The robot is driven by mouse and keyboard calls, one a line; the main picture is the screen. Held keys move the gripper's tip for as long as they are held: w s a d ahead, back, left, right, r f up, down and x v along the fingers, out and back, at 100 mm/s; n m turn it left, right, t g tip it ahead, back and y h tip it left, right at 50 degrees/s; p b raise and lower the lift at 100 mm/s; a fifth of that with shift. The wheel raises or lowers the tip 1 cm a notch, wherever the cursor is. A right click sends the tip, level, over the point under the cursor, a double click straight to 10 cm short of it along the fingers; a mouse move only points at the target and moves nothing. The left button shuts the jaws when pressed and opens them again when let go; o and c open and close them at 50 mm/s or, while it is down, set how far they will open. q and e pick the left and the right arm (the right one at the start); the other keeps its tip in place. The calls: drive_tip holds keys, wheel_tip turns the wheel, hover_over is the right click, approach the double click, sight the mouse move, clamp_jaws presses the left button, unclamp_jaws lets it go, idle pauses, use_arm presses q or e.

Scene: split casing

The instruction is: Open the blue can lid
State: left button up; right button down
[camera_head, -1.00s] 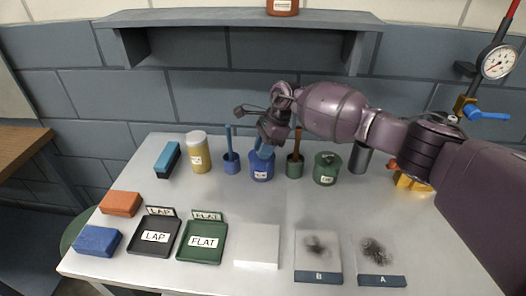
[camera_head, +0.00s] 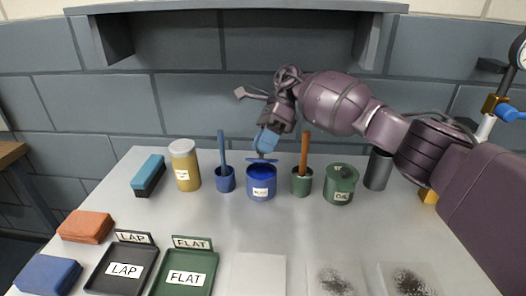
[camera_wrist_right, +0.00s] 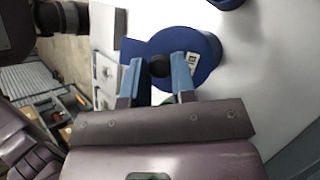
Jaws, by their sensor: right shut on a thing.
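The blue can (camera_head: 261,188) stands upright on the bench with a white label on its front. Its blue lid (camera_head: 262,160) is raised just above the can's rim, with a narrow gap between them. My right gripper (camera_head: 266,144), with blue fingers, is above the can and shut on the lid's knob. In the right wrist view, the fingertips (camera_wrist_right: 160,66) close around the dark round knob (camera_wrist_right: 160,65), with blue surfaces of lid and can beyond. The inside of the can is mostly hidden. My left gripper is out of view.
A blue pot (camera_head: 225,180) with a blue handle stands left of the can. A green pot (camera_head: 301,183) with a brown handle and a lidded green can (camera_head: 341,186) stand right. LAP (camera_head: 122,269) and FLAT (camera_head: 186,270) trays lie in front.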

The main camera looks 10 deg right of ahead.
drive_tip(key=shift+w+f, duration=0.15)
drive_tip(key=shift+r+b, duration=0.2)
drive_tip(key=shift+b, duration=0.1)
drive_tip(key=c, duration=1)
unclamp_jaws()
drive_tip(key=shift+o, duration=0.3)
drive_tip(key=shift+r, duration=0.1)
